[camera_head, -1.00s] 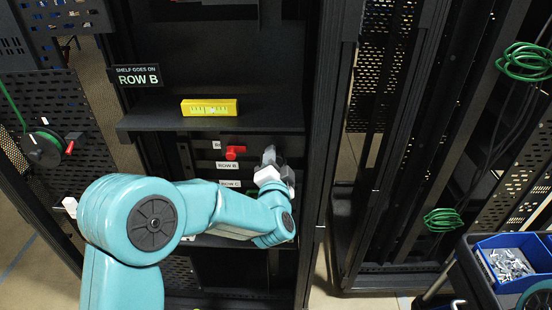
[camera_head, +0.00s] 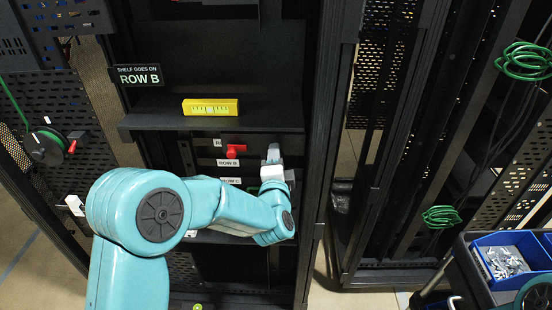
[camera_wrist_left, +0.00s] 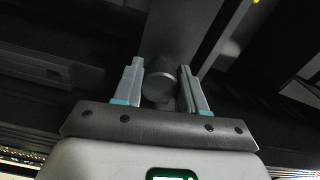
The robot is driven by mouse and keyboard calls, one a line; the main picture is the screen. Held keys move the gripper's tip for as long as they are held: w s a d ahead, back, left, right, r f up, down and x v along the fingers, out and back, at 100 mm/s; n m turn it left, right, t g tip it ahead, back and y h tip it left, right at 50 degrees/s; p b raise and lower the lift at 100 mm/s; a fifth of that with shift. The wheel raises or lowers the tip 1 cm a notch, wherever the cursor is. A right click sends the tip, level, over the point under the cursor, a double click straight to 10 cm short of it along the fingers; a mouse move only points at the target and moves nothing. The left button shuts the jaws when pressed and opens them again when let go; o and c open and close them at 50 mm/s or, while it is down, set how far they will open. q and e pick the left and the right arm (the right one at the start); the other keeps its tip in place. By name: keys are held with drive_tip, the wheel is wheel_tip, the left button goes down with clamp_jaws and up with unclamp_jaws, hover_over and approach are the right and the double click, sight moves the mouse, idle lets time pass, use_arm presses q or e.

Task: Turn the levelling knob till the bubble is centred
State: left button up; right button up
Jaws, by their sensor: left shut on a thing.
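A yellow spirit level (camera_head: 211,107) lies on the black shelf (camera_head: 270,122) in the head view. Its vial faces me, but the bubble is too small to place. My left gripper (camera_head: 272,153) is below the shelf, at its right end by the rack post. In the left wrist view, the left gripper (camera_wrist_left: 158,88) is shut on a dark grey round knob (camera_wrist_left: 158,84), with one finger on each side. The knob is hidden behind the gripper in the head view. My right gripper is not in view.
A red handle (camera_head: 235,151) sits left of my left gripper, among row labels. A "ROW B" sign (camera_head: 139,75) is at the upper left. A blue bin (camera_head: 510,285) with metal parts stands at the lower right. Green cables (camera_head: 524,62) hang on the right-hand rack.

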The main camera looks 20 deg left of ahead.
use_arm(q)
drive_tip(key=shift+f, duration=0.15)
drive_tip(key=o, duration=1.1)
drive_tip(key=shift+c, duration=0.2)
drive_tip(key=shift+s+d, duration=0.1)
drive_tip(key=shift+s, duration=0.25)
drive_tip(key=b+v, duration=0.3)
drive_tip(key=v, duration=1.2)
drive_tip(key=shift+s, duration=0.3)
